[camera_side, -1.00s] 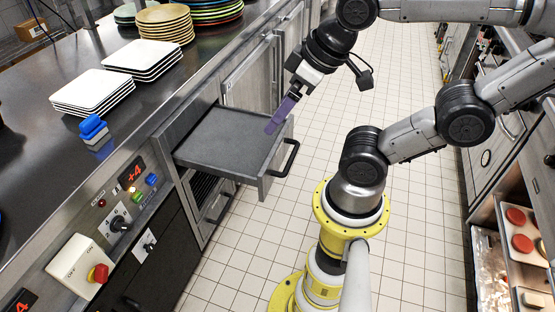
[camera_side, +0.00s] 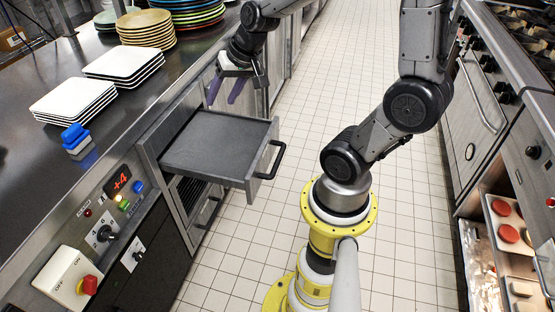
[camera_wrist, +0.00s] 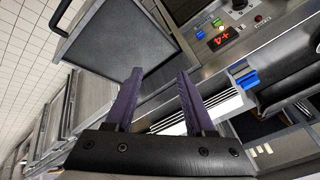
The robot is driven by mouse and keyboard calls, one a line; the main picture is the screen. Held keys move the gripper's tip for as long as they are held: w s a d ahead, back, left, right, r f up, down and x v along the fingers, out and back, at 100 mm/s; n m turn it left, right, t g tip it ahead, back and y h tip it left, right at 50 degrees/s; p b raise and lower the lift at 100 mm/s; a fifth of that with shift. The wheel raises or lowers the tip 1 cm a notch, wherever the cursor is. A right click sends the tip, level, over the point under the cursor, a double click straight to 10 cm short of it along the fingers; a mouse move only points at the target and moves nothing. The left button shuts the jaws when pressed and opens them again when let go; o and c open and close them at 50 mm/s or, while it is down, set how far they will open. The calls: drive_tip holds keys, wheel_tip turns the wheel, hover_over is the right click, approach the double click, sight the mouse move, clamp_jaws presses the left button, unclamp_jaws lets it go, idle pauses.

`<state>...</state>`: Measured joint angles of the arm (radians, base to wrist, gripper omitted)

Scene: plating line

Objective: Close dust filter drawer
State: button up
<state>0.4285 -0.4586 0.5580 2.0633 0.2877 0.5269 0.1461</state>
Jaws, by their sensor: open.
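The dust filter drawer (camera_side: 213,147) is pulled out of the steel counter front, with a flat grey top and a black bar handle (camera_side: 272,160) on its outer face. It also shows in the wrist view (camera_wrist: 118,48) at the upper left, beyond the fingertips. My gripper (camera_side: 223,102) is above the far edge of the drawer, near the counter side, apart from the handle. Its two purple fingers also show in the wrist view (camera_wrist: 158,72), spread with nothing between them.
Stacks of white square plates (camera_side: 68,103) and round plates (camera_side: 147,27) stand on the counter. A control panel (camera_side: 112,205) with a red +4 display and a switch box (camera_side: 68,278) are left of the drawer. The tiled floor (camera_side: 300,130) beside the drawer is clear.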

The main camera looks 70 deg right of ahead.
drive_tip(key=s+d+f+m+g, duration=0.2)
drive_tip(key=d+f+m, duration=0.3)
drive_tip(key=d+f, duration=0.4)
drive_tip(key=m+g, duration=0.1)
drive_tip(key=m, duration=0.3)
approach(277, 162)
drive_tip(key=shift+y, duration=0.3)
drive_tip(key=x, duration=0.8)
drive_tip(key=shift+d+f, duration=0.25)
drive_tip(key=shift+c, duration=0.2)
clamp_jaws()
drive_tip(key=shift+w, duration=0.1)
